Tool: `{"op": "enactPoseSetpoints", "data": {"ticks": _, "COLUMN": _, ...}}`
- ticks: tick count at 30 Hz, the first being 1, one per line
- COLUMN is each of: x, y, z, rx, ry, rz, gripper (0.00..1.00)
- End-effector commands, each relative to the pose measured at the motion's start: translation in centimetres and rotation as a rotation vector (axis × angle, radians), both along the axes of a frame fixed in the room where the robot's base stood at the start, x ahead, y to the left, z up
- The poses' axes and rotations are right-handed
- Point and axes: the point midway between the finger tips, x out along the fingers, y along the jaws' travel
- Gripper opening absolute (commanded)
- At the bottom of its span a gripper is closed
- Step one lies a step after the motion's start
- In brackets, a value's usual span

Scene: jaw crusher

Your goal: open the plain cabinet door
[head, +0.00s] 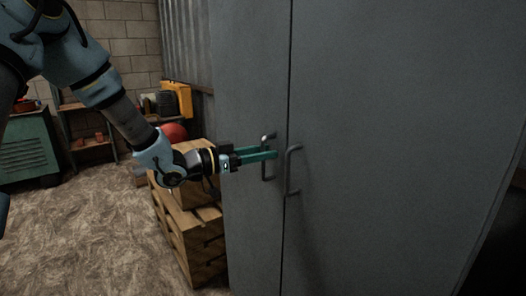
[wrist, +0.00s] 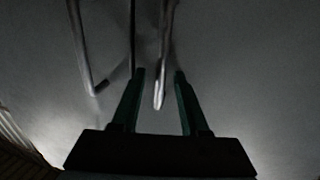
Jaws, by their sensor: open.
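The grey metal cabinet has a plain left door (head: 250,70) and a plain right door (head: 400,110), which meet at a vertical seam and look shut. The left door has a bent bar handle (head: 267,137) and the right door has a similar handle (head: 289,170). My gripper (head: 276,154) reaches in from the left at the left handle and partly covers it. In the wrist view my gripper (wrist: 160,73) is open, and one handle (wrist: 160,94) shows between its teal fingers, not clamped. The other handle (wrist: 84,60) is outside the fingers, to the left.
Stacked wooden crates (head: 190,225) stand close beside the cabinet's left side, below my arm. A red round object (head: 172,132) and a yellow case (head: 178,98) are behind them. A green cabinet (head: 28,150) stands far left. The floor (head: 100,235) at left is clear.

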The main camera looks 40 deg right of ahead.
Motion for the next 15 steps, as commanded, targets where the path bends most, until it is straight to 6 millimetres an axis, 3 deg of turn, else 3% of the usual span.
{"op": "enactPoseSetpoints", "data": {"ticks": 8, "x": -0.05, "y": -0.13, "z": -0.02, "rx": 0.0, "ry": 0.0, "rz": 0.0, "gripper": 0.44}}
{"op": "enactPoseSetpoints", "data": {"ticks": 15, "x": -0.05, "y": -0.11, "z": -0.02, "rx": 0.0, "ry": 0.0, "rz": 0.0, "gripper": 0.17}}
